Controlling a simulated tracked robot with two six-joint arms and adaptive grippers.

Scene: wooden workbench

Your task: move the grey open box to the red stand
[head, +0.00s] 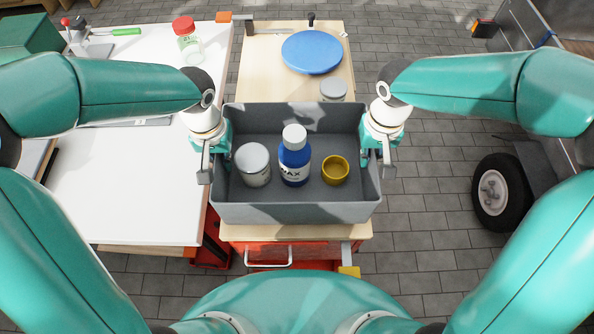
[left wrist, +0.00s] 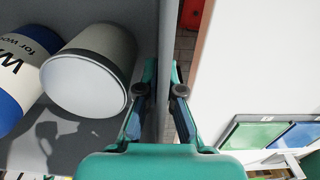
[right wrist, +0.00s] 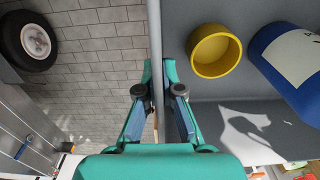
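The grey open box (head: 297,212) is in the middle of the head view, over a wooden top with a red drawer front (head: 318,250) below, probably the red stand. The box holds a white-grey can (head: 253,166), a blue bottle with a white cap (head: 294,165) and a yellow cup (head: 335,170). My left gripper (head: 214,160) is shut on the box's left wall, one finger on each side, as the left wrist view shows (left wrist: 164,85). My right gripper (head: 379,148) is shut on the right wall likewise (right wrist: 157,85). I cannot tell whether the box's base touches the wood.
A blue disc (head: 311,52) and a small grey-lidded jar (head: 333,90) are on the wooden top behind the box. A white table (head: 120,190) stands left, with a red-capped jar (head: 188,42). A wheeled cart (head: 500,192) stands right. Paved floor (head: 425,215) shows between.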

